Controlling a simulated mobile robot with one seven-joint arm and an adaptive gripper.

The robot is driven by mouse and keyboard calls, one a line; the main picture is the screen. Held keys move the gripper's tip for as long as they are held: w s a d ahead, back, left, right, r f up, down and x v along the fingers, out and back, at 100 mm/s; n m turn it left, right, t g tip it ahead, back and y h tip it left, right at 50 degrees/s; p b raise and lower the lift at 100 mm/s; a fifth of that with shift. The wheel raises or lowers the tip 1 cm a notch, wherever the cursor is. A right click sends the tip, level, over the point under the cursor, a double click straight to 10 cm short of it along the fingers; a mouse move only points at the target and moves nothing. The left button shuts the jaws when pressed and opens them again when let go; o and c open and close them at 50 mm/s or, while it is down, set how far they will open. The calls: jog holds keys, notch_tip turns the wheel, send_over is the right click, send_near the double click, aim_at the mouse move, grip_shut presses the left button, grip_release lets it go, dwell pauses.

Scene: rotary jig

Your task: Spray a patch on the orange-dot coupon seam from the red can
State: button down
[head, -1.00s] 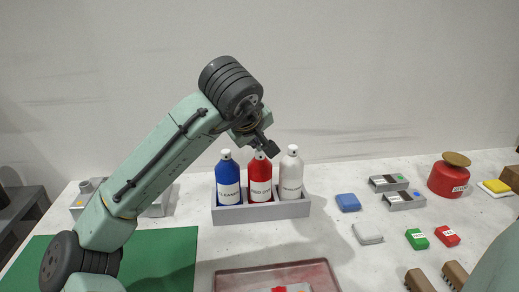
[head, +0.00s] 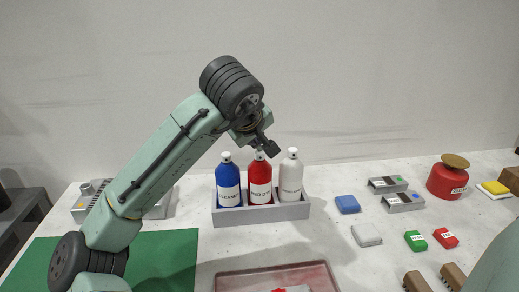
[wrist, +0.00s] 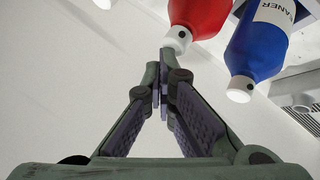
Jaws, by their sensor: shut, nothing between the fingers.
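The red can (head: 260,184) stands upright in a grey rack, between a blue can (head: 228,188) and a white can (head: 290,180). My gripper (head: 268,149) is shut and empty at the red can's white nozzle, partly in front of the can's top. In the wrist view, the closed fingertips (wrist: 165,82) are close to the red can's nozzle (wrist: 177,40); I cannot tell if they touch it. Two grey metal blocks (head: 387,185) (head: 403,202) lie at the right, the nearer with a blue mark. I cannot make out an orange dot or a seam.
The rack (head: 262,214) stands mid-table. A reddish-rimmed tray (head: 235,275) with a red item is cut off at the bottom. A green mat (head: 165,250) lies left under my arm. Right are blue and grey pads, green and red blocks, and a red canister (head: 447,180).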

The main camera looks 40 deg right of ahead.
aim_at(257, 152)
notch_tip(257, 152, up, 4)
jog(key=p, duration=0.3)
jog(key=shift+r, duration=0.85)
